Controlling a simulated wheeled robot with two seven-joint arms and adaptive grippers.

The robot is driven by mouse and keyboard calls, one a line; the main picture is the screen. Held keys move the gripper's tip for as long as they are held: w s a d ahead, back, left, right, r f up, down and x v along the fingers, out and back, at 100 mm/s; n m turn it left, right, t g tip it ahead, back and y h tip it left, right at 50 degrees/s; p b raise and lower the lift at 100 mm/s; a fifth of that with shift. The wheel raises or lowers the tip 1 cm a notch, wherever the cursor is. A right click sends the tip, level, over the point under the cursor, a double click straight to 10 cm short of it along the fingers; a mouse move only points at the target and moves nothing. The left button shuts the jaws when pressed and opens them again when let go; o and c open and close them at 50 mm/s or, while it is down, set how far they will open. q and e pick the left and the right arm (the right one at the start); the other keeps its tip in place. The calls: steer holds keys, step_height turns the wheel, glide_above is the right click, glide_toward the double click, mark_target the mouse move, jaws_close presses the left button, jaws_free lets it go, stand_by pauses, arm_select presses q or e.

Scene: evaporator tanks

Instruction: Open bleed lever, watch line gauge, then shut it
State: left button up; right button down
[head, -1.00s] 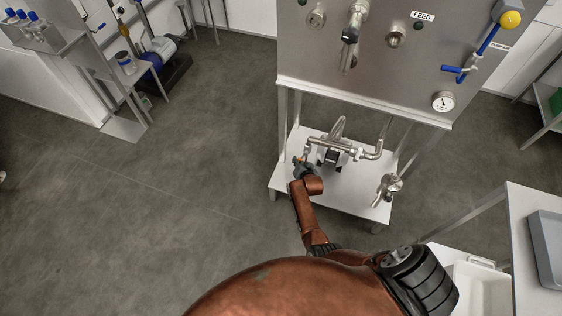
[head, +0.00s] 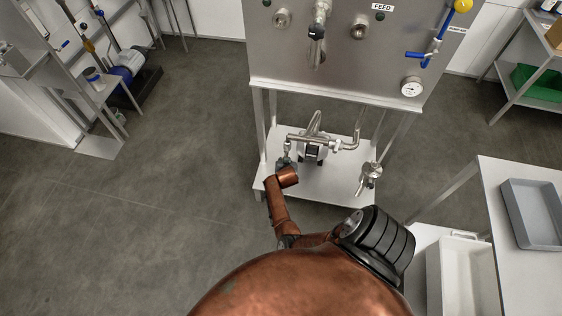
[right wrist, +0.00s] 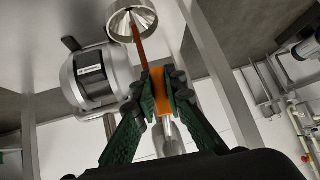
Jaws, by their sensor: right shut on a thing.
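My right gripper (head: 286,163) is at the left end of the pipework on the low white shelf. In the right wrist view its green fingers (right wrist: 160,92) are shut on an orange lever (right wrist: 158,84), with a metal pipe end beside it. A thin brown streak (right wrist: 139,47), which looks like liquid, runs between the lever area and a round metal cup (right wrist: 133,17). That view looks upside down. A round white gauge (head: 411,87) is on the tank panel's lower right; its needle is too small to read. My left gripper is not in view.
A silver motor (right wrist: 95,80) sits close beside the gripper; pipes (head: 325,139) run over the shelf (head: 328,185). A blue lever (head: 436,45) with a yellow ball is above the gauge. A white table (head: 488,218) with a grey tray (head: 535,215) stands right. Floor at left is clear.

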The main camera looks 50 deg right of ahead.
steer(key=shift+s+a+f, duration=0.1)
steer(key=shift+s+f, duration=0.05)
steer(key=shift+f, duration=0.05)
steer(key=c, duration=2)
jaws_free()
steer(key=shift+r, duration=0.15)
steer(key=shift+o, duration=0.2)
